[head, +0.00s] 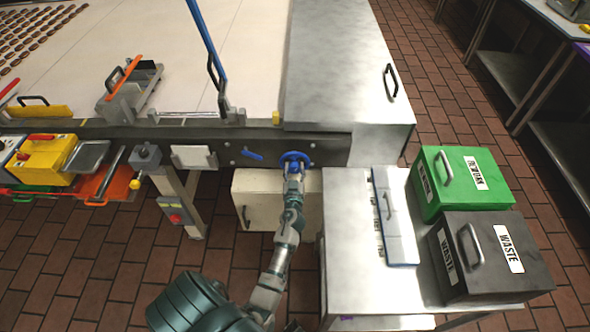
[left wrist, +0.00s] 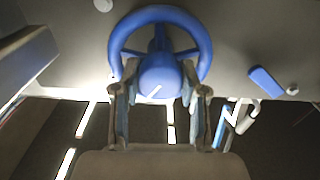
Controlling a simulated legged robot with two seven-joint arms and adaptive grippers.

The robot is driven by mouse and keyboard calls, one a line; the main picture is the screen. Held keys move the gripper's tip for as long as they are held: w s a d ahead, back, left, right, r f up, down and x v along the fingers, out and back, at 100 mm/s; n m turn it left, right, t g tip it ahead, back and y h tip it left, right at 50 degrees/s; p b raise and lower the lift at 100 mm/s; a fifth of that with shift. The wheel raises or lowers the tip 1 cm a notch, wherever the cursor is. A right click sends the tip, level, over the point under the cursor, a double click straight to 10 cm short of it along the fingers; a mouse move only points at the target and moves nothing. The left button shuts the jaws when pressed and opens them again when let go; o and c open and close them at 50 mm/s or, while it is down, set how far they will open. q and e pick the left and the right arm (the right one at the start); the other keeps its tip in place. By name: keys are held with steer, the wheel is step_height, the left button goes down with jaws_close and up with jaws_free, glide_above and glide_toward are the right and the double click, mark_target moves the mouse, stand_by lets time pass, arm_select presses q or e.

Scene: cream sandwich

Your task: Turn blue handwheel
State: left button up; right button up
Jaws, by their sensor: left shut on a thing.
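The blue handwheel (head: 295,158) is mounted on the dark side rail of the conveyor. In the left wrist view the handwheel (left wrist: 200,35) shows close up, with a rim, spokes and a round hub with a short white mark. My left gripper (head: 294,174) reaches up to the wheel from below. In the left wrist view the fingers of my left gripper (left wrist: 158,92) stand on both sides of the hub, shut on it inside the lower rim. My right gripper is in neither view.
A blue lever (head: 252,155) sits left of the wheel on the rail. A cream cabinet (head: 268,207) hangs below. A steel table (head: 350,255) at the right bears a green box (head: 440,193) and a dark waste box (head: 470,275). A steel housing (head: 340,60) stands above right.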

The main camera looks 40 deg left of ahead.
arm_select(q)
steer(key=shift+f+m, duration=0.1)
steer(key=shift+m, duration=1)
steer(key=m+b, duration=0.1)
steer(key=m, duration=0.1)
steer(key=shift+m, duration=1.3)
steer(key=m, duration=0.2)
steer(key=shift+m, duration=2)
steer(key=shift+m+p, duration=0.3)
steer(key=shift+m, duration=1)
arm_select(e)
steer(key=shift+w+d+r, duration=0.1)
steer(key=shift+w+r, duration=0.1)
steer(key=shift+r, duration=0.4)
